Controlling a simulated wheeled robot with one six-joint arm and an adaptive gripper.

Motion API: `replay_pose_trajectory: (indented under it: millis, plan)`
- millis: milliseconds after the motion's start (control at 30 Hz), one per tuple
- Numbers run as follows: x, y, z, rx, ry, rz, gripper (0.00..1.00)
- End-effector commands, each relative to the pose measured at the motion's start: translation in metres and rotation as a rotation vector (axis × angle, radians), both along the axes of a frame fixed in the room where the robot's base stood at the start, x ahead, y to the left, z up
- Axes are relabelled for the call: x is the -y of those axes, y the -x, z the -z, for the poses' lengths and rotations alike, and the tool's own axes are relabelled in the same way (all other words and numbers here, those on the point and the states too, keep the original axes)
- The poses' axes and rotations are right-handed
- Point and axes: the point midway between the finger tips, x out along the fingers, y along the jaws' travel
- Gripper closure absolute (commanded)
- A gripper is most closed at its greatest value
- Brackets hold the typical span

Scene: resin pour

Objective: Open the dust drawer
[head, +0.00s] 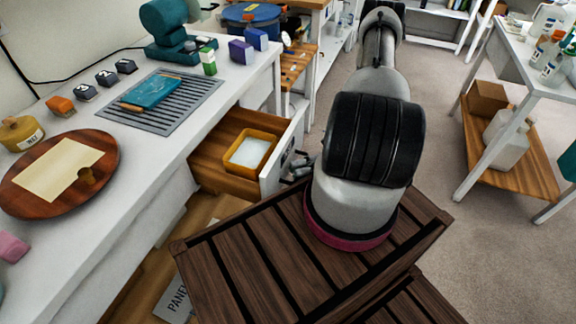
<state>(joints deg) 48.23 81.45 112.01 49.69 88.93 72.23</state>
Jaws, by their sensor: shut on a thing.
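The drawer (213,160) under the white bench is pulled out, with its wooden inside showing. A yellow-orange tray (264,136) with a white sheet or filling sits in it. The drawer's white front (272,174) faces my arm. My gripper (294,168) is at the outer side of this front, mostly hidden behind my own arm. It is shut, seemingly on the drawer handle, which I cannot see clearly.
The white bench (160,165) holds a round wooden board (28,200), a grey slotted mat (190,99), small boxes and a teal machine (168,30). A white shelf table (536,79) with bottles stands right. Carpet between is clear.

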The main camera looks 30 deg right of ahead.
Motion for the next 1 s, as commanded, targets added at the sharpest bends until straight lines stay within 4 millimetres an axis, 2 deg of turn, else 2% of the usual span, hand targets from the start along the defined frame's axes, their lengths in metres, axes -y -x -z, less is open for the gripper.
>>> replay_pose_trajectory:
  millis: [200, 600, 633, 667, 1000]
  plan:
    - [0.0055, 0.0065, 0.0008, 0.002, 0.003, 0.000, 1.00]
    - [0.0063, 0.0073, 0.0009, 0.001, 0.004, 0.000, 1.00]
    - [0.0063, 0.0073, 0.0009, 0.001, 0.004, 0.000, 0.86]
    - [0.0063, 0.0072, 0.0010, 0.001, 0.004, 0.000, 0.81]
    - [0.0074, 0.0076, 0.0007, 0.001, 0.002, 0.000, 0.81]
